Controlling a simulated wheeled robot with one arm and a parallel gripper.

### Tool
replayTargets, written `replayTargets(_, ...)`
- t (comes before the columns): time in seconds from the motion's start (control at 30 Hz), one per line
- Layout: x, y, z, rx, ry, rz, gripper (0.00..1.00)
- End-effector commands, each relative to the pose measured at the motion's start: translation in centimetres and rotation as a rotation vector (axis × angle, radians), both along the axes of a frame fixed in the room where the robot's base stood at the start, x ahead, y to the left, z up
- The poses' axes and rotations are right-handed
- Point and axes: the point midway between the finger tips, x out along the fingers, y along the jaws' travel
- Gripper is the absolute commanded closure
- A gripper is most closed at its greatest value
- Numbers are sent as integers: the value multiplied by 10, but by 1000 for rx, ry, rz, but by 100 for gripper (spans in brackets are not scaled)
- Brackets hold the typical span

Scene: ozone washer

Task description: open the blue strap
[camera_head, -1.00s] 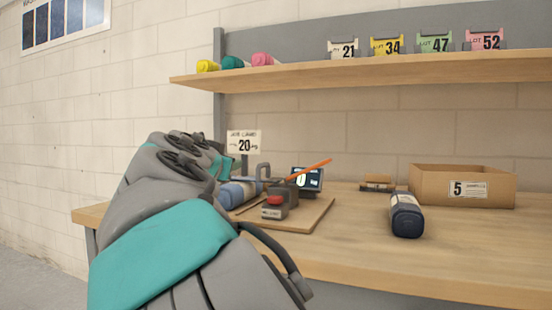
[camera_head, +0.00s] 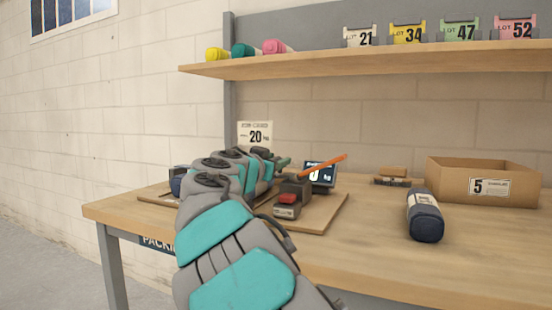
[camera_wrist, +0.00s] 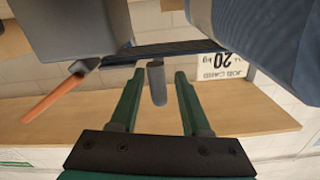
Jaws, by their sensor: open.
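In the wrist view a thin dark blue strap (camera_wrist: 190,47) runs across between a grey block (camera_wrist: 70,25) and a large ribbed navy roll (camera_wrist: 272,35). A grey post-like piece (camera_wrist: 157,85) stands near the strap. My gripper (camera_wrist: 160,72) is open, its two green fingers on either side of the grey piece with gaps visible. I cannot tell how the piece joins the strap. In the head view my arm hides most of the roll; a dark blue bit (camera_head: 176,186) shows left of it. The strap cannot be made out there.
On the wooden bench (camera_head: 370,250) a grey device with a red part (camera_head: 288,199) sits beside an orange stick (camera_head: 323,166) and a small display (camera_head: 322,175). Another navy roll (camera_head: 425,215) and a cardboard box (camera_head: 480,183) are to the right. A shelf (camera_head: 390,58) hangs above.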

Motion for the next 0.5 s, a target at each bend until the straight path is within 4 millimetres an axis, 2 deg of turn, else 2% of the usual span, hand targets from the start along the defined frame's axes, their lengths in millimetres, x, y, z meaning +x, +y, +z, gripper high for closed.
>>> replayTargets(0.27, 1, 0, 0, 0, -1, 1, 54)
replayTargets(0.5, 1, 0, 0, 0, -1, 1, 81)
